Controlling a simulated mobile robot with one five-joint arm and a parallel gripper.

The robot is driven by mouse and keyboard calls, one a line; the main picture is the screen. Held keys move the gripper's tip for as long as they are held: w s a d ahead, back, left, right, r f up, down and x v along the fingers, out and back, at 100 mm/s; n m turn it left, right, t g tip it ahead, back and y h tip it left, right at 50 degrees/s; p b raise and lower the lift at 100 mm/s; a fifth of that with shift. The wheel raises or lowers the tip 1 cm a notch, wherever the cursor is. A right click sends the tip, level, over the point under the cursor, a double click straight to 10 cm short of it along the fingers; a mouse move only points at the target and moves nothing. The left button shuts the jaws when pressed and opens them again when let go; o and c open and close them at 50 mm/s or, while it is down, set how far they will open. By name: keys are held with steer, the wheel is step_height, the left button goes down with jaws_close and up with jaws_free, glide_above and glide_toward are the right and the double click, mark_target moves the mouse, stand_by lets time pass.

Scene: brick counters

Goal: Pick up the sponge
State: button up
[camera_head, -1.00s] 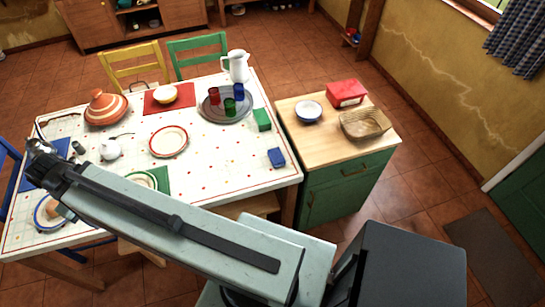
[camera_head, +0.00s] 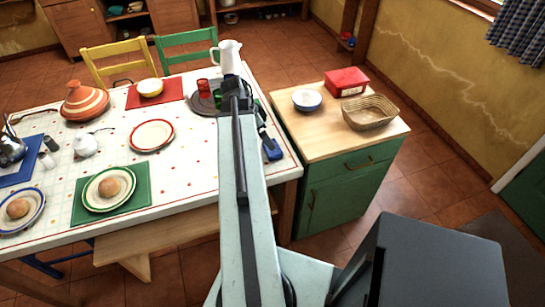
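A small blue block (camera_head: 272,150) lies near the right edge of the white, dotted dining table (camera_head: 185,185). A small green block (camera_head: 258,104) shows only in part behind it, beside my arm. Either could be the sponge; I cannot tell which from this view. My arm reaches straight out over the table, and my gripper (camera_head: 235,86) is at its far end, over the round tray and left of both blocks. The fingers are dark and too small to tell open from shut. I see nothing clearly held.
A round tray (camera_head: 203,103) with a red cup (camera_head: 203,86) is partly behind my arm; a white pitcher (camera_head: 228,56) stands behind. Plates with bread rolls and a tagine (camera_head: 84,101) stand left. A green cabinet (camera_head: 335,195) at right bears a bowl, red box and basket.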

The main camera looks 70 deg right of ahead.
steer(key=b+x, duration=0.7)
steer(key=x, duration=0.1)
steer(key=shift+w+a+f+b, duration=0.15)
steer(key=shift+b, duration=0.15)
steer(key=shift+r, duration=0.2)
steer(key=c, duration=1.3)
steer(key=shift+o, duration=0.2)
step_height(320, 180, up, 10)
steer(key=p, duration=1)
